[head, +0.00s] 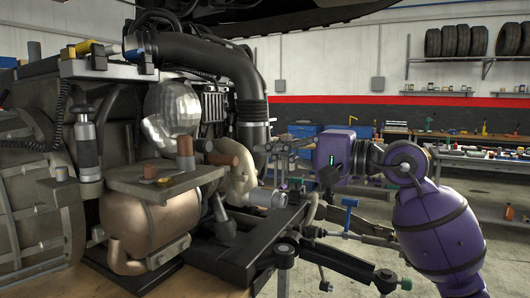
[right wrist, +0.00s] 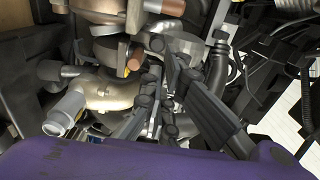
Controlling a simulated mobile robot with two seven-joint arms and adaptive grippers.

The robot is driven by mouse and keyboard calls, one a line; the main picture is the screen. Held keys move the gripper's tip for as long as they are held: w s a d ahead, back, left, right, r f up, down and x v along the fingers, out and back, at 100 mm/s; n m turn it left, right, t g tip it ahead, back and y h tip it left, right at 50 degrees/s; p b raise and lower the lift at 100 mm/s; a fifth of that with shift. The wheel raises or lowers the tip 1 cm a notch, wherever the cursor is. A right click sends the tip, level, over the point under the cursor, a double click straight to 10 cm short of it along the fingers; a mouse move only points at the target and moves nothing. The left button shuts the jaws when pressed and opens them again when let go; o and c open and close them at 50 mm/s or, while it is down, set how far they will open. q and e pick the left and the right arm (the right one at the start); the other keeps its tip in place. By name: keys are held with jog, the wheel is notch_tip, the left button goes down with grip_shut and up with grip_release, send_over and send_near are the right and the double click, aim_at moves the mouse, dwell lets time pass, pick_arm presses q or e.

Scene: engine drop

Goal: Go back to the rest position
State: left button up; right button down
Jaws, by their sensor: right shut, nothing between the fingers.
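My right gripper (head: 280,147) reaches in from the right on the purple arm and points left at the engine (head: 165,215). Its fingers are shut with nothing between them. In the right wrist view the gripper (right wrist: 158,90) hangs in front of the engine's pipes and copper-coloured parts. I cannot tell whether the fingertips touch the engine. My left gripper is not in view.
A black hose (head: 205,55) arches over the engine. A black support frame (head: 255,235) with a blue-handled part (head: 350,203) lies below my right arm. A workbench (head: 470,155) with tools stands along the back wall. Open floor shows at the right.

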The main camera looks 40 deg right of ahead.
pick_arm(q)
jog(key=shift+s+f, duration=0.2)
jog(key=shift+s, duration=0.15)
